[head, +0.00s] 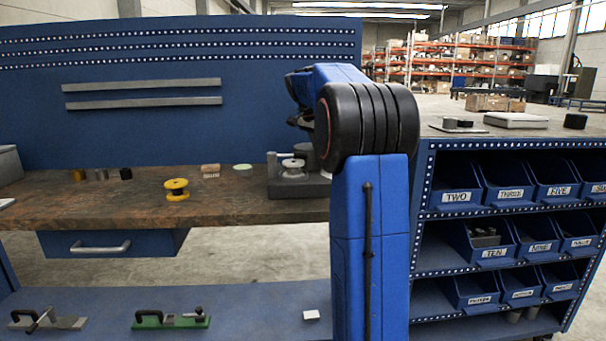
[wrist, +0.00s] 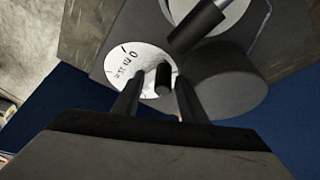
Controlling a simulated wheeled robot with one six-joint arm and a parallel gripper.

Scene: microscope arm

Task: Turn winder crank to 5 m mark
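The winder (head: 300,185) is a grey base with a pale reel on top, standing on the workbench. My arm partly hides it in the head view. In the wrist view, its grey body (wrist: 118,38) carries a round white dial (wrist: 140,60) with small dark marks, too small to read surely. A short dark peg (wrist: 164,78) stands in front of the dial. A larger dark cylinder (wrist: 197,27) lies across a pale disc; I cannot tell which is the crank handle. My gripper (wrist: 157,92) is open, its fingers apart on either side of the short peg, with no clear contact.
A yellow spool (head: 176,190) stands on the workbench (head: 120,208) left of the winder. Small cylinders (head: 101,174) stand farther left. A rack of blue labelled bins (head: 505,190) is at the right.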

